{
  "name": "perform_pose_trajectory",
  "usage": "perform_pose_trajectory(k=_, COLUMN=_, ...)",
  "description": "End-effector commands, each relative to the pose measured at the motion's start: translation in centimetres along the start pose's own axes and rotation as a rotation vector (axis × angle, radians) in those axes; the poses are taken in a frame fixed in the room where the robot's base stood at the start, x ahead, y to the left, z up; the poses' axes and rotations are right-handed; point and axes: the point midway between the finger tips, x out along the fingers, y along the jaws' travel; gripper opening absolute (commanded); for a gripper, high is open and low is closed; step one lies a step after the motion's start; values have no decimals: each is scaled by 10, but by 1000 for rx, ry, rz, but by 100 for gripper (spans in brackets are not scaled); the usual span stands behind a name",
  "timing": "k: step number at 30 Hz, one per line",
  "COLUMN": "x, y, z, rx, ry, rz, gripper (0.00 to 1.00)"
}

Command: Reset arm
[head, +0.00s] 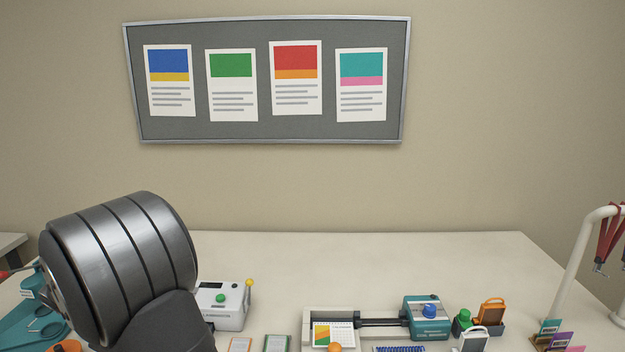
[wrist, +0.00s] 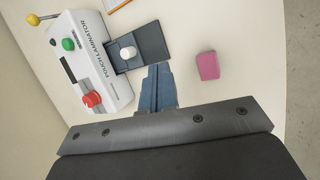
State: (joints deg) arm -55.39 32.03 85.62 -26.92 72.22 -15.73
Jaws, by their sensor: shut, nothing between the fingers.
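In the wrist view my gripper (wrist: 157,72) is shut and empty, its blue-grey fingers together above the white table (wrist: 236,30). The white pouch laminator (wrist: 88,65) lies to the left of the fingers, with a green button, a red knob and a yellow-tipped lever. A dark grey tray with a white knob (wrist: 128,53) sits against it, just beyond the fingertips. A pink block (wrist: 207,66) lies to the right of the fingers, apart from them. In the head view the laminator (head: 222,306) stands right of my arm; my gripper is out of that picture.
In the head view a trimmer with a teal head (head: 426,318) and a printed card (head: 334,333) stand at the front middle. An orange clip (head: 492,312) and a white stand with red lanyards (head: 575,260) are at the right. Teal tools (head: 40,318) lie left. The table's back is clear.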

Motion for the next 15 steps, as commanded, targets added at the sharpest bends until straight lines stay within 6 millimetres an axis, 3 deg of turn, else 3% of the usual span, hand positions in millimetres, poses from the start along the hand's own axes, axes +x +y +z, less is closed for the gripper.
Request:
perform_pose_trajectory(k=9, x=0, y=37, z=8, rx=414, ry=28, rz=-136, gripper=0)
perform_pose_trajectory(k=15, x=0, y=7, z=1, rx=112, ry=9, rz=-37, gripper=0)
